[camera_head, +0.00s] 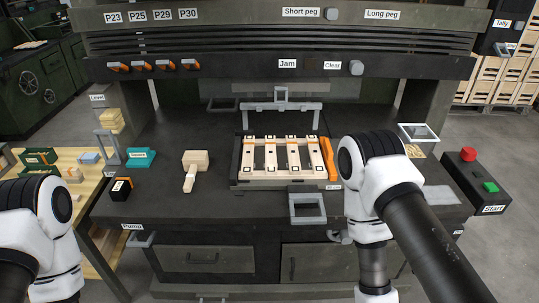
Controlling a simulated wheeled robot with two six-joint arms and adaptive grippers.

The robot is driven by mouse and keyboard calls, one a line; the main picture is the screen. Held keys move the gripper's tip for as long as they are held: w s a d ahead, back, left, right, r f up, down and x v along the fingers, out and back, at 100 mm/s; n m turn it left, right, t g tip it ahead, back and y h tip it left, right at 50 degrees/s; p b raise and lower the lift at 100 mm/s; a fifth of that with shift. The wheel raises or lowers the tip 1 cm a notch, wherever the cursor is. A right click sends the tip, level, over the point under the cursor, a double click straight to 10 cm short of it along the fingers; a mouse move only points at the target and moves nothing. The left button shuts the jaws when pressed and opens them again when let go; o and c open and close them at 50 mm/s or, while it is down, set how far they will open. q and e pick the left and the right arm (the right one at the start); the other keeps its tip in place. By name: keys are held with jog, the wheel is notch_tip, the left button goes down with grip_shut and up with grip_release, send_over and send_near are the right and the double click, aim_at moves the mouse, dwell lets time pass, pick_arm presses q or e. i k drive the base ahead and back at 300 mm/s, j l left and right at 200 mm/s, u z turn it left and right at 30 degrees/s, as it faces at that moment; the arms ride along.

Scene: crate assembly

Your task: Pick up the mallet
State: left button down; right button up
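The mallet (195,163) lies on the dark workbench, left of the crate assembly. It has a pale wooden block head, and its short light handle points toward the bench's front edge. Nothing touches it. My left arm shows at the lower left corner and my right arm at the lower right; both grippers are outside the view. My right arm's elbow stands just right of the crate assembly, well away from the mallet.
The crate assembly (240,185) with pale slats sits mid-bench. An orange part (329,158) stands at its right. A teal square (141,158) and a black and orange box (121,189) lie left of the mallet. Bench around the mallet is clear.

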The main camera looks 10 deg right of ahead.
aim_at(193, 162)
jog(key=i+j+z, duration=0.45)
jog(key=j+z, duration=0.15)
jog(key=i+j+z, duration=0.15)
jog(key=j+z, duration=0.15)
